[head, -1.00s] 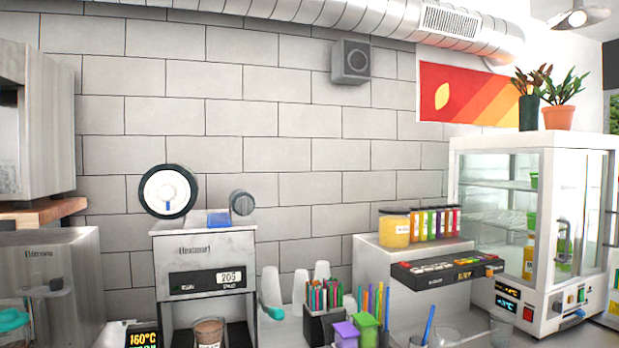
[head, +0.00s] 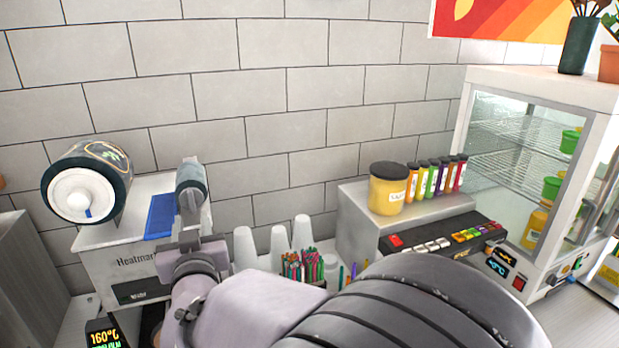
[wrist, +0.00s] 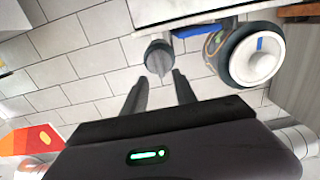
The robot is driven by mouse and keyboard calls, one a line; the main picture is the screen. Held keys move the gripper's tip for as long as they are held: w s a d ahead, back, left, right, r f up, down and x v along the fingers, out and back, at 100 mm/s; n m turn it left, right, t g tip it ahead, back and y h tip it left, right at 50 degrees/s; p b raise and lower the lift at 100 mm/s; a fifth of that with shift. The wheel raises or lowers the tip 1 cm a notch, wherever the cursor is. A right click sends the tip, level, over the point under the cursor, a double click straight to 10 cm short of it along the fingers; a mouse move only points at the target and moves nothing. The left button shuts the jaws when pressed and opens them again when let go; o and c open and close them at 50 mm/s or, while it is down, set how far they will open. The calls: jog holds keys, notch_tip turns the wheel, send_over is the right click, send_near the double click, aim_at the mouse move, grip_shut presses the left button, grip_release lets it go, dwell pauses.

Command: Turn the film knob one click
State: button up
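The cup sealer (head: 128,262) stands at the left in the head view, with a blue strip on top. At its top left is a large dark film roll with a white round hub (head: 82,194) bearing a blue mark; the hub also shows at upper right in the wrist view (wrist: 258,60). At its top right is a smaller grey cylinder (wrist: 158,58), partly behind my gripper (head: 189,205) in the head view. I cannot tell which is the film knob. In the wrist view my gripper (wrist: 160,76) is open, its fingertips either side of the smaller cylinder; contact is unclear.
White cups (head: 279,243) and a holder of coloured pens or straws (head: 303,266) stand right of the sealer. A yellow jar (head: 387,188) and a glass display cabinet (head: 530,160) are farther right. The tiled wall (head: 260,90) is close behind.

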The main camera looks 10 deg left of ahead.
aim_at(191, 202)
jog(key=p+x, duration=0.1)
jog(key=x, duration=0.5)
jog(key=shift+w+a+r, duration=0.1)
jog(key=shift+w+a, duration=0.05)
jog(key=shift+w, duration=0.25)
grip_shut()
